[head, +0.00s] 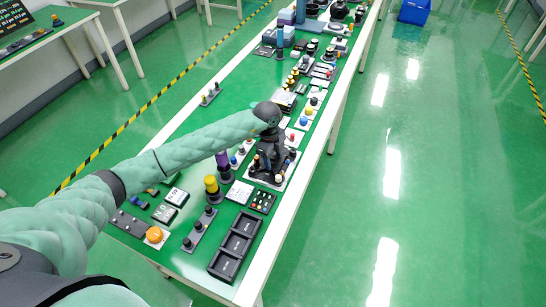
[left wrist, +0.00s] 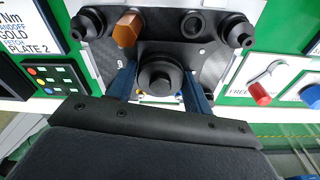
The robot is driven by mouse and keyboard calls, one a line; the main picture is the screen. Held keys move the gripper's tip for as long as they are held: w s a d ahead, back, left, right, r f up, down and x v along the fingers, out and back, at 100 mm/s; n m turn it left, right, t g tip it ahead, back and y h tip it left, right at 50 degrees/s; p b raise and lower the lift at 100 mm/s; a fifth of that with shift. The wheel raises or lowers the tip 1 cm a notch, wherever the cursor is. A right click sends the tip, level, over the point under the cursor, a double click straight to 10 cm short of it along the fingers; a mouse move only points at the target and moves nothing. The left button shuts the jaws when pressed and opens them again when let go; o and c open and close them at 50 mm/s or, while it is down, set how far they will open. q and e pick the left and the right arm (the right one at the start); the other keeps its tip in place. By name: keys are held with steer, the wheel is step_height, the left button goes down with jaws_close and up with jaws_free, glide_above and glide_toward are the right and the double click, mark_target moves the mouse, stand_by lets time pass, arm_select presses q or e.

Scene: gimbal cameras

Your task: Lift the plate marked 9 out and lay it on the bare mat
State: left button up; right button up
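My left gripper (head: 266,164) is low over a dark fixture with a pale base (head: 279,184) on the green bench. In the left wrist view its two blue fingers (left wrist: 160,88) stand on either side of a black stepped knob (left wrist: 160,72), with narrow gaps apparent. Whether they touch it is unclear. The knob is on a dark plate (left wrist: 205,72), with a copper-coloured hex post (left wrist: 127,29) and black round posts (left wrist: 88,22) at the corners. My right gripper is not in view.
A black three-compartment tray (head: 220,262) stands near the bench's front end. A yellow-topped post (head: 211,184), an orange button (head: 154,235) and a knobbed strip (head: 199,229) are nearby. A card reading PLATE 2 (left wrist: 30,30) lies left. Many devices crowd the far bench.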

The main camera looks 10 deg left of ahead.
mark_target(274, 157)
arm_select(q)
steer(key=c, duration=0.7)
steer(key=shift+o, duration=0.2)
steer(key=shift+r, duration=0.15)
steer(key=shift+r+p, duration=2.35)
steer(key=shift+r, duration=2)
steer(key=s+d, duration=0.2)
steer(key=d, duration=1.1)
steer(key=s+d+b, duration=0.1)
steer(key=s+d, duration=0.2)
steer(key=d, duration=1.1)
steer(key=shift+d, duration=0.25)
